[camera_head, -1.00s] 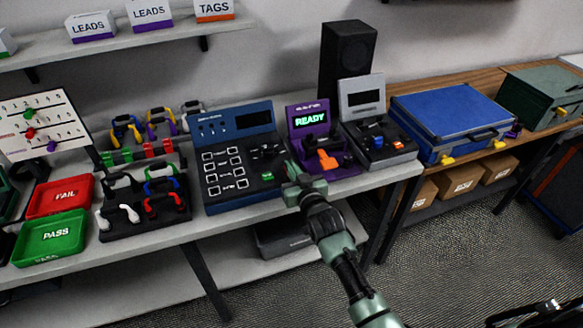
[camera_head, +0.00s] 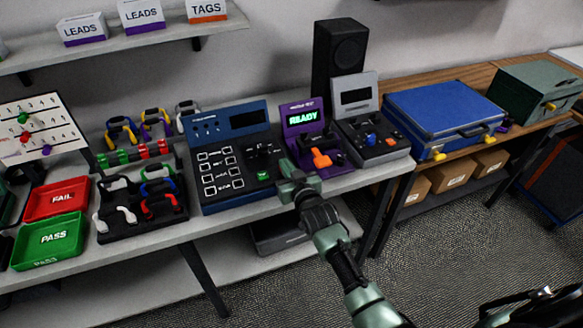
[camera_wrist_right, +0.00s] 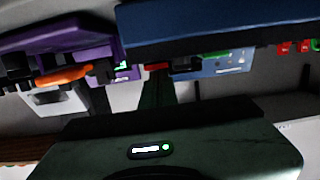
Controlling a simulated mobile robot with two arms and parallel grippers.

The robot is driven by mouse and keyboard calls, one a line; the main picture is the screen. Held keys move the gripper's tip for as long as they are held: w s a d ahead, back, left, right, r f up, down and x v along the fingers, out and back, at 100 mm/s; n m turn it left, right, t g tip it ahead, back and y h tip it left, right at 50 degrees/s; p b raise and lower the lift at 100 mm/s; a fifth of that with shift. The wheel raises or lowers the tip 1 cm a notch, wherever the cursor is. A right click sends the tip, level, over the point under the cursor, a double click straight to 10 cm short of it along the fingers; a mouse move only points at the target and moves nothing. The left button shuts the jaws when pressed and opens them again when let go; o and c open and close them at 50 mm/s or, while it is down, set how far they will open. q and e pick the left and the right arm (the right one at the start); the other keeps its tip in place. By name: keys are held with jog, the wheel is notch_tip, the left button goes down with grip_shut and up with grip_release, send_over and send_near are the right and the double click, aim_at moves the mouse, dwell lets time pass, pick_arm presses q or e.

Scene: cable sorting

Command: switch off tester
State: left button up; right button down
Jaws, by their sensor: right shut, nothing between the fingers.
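The purple unit (camera_head: 303,118) on the bench has a lit green "READY" display and an orange lever or handle (camera_head: 321,159). It also shows at the left of the right wrist view (camera_wrist_right: 70,38). Left of it is the blue panel unit (camera_head: 235,118) with a dark screen, white-outlined squares and a green button (camera_head: 263,176); it shows in the right wrist view too (camera_wrist_right: 225,35). My right gripper (camera_head: 287,166) is shut and empty, at the front between the blue and purple units. Whether it touches either cannot be told. My left gripper is not in view.
A grey unit (camera_head: 356,90) with a dark screen stands right of the purple one, before a black speaker (camera_head: 340,50). A blue case (camera_head: 443,112) lies on the wooden bench. Red FAIL (camera_head: 57,200) and green PASS (camera_head: 50,240) trays and a lead rack (camera_head: 140,215) are left.

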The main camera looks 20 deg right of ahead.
jog(key=r+p, duration=0.2)
jog(key=r, duration=0.1)
jog(key=r+p, duration=0.1)
jog(key=shift+w+r, duration=0.15)
jog(key=shift+w, duration=0.1)
jog(key=shift+s+f+b, duration=0.2)
jog(key=shift+s+b, duration=0.2)
jog(key=shift+s, duration=0.15)
jog(key=shift+s+f+b, duration=0.15)
jog(key=shift+s+b, duration=0.2)
jog(key=shift+s, duration=0.15)
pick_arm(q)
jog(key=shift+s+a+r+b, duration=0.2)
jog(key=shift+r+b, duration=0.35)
pick_arm(e)
jog(key=s+r, duration=0.3)
jog(key=s, duration=0.4)
jog(key=shift+s, duration=0.25)
jog(key=shift+d+r, duration=0.1)
jog(key=shift+d, duration=0.05)
